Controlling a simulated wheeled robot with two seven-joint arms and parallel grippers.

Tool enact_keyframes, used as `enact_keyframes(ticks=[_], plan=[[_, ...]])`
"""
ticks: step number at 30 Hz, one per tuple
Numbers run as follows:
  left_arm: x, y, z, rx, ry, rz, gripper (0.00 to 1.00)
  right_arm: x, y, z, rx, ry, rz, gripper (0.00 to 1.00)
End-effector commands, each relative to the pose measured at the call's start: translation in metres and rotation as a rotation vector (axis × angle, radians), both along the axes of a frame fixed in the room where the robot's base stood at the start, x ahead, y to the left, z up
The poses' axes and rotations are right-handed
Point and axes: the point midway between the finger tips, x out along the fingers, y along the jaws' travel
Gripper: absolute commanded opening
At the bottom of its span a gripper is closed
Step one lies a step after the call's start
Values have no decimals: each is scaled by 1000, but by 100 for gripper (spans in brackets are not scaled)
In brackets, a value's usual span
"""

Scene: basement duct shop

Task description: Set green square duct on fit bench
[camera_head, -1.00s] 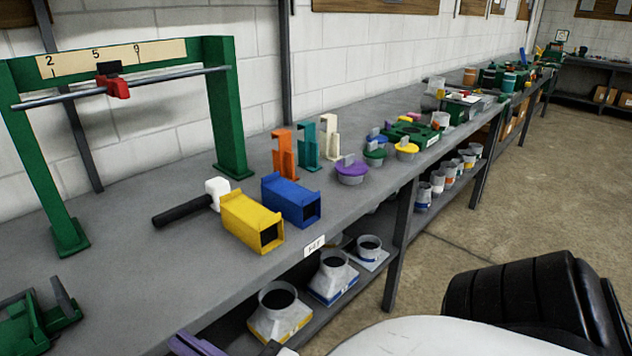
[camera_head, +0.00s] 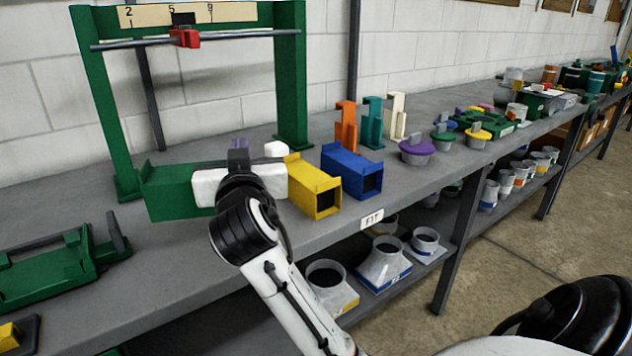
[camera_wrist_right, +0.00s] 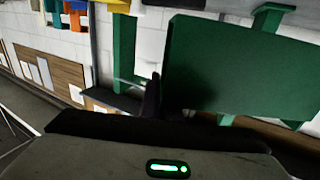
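The green square duct (camera_head: 172,190) is at my right gripper (camera_head: 238,165), above or on the grey bench in front of the green gauge frame; I cannot tell if it touches the bench top. The gripper appears shut on the duct's right end, with a purple finger showing on top; the other finger is hidden. In the right wrist view the duct (camera_wrist_right: 235,70) fills the upper right, beside a dark finger (camera_wrist_right: 152,98). The fit bench (camera_head: 330,225) carries a FIT label on its front edge. My left gripper is not in view.
Yellow (camera_head: 313,188) and blue (camera_head: 351,170) square ducts lie just right of the gripper. The green gauge frame (camera_head: 107,110) stands behind, with a red slider (camera_head: 185,38). A green clamp-like fixture (camera_head: 55,265) is at left. Bare bench lies between it and the duct.

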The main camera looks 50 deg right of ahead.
Motion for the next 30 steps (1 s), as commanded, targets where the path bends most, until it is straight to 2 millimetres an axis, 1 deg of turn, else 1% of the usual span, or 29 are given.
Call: enact_keyframes(ticks=[1, 3, 6, 11, 15, 18, 21, 27, 30], plan=[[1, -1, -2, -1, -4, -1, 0, 1, 0, -11, -4, 5, 1, 0], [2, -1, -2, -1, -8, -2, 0, 0, 0, -26, -4, 9, 1, 0], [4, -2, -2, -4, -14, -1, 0, 0, 0, -43, -4, 6, 0, 0], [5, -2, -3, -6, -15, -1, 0, 0, 0, -57, -3, 2, 1, 0], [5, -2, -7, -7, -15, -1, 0, 0, 0, -78, -4, 6, 1, 0], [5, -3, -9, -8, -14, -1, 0, 0, 0, -89, -4, 3, 2, 0], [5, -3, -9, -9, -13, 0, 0, 0, 0, -94, -2, 0, 2, 0], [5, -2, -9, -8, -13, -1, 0, 0, 0, -93, -1, 0, 2, 0], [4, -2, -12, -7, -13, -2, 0, 0, 0, -96, -1, -1, 2, 0]])
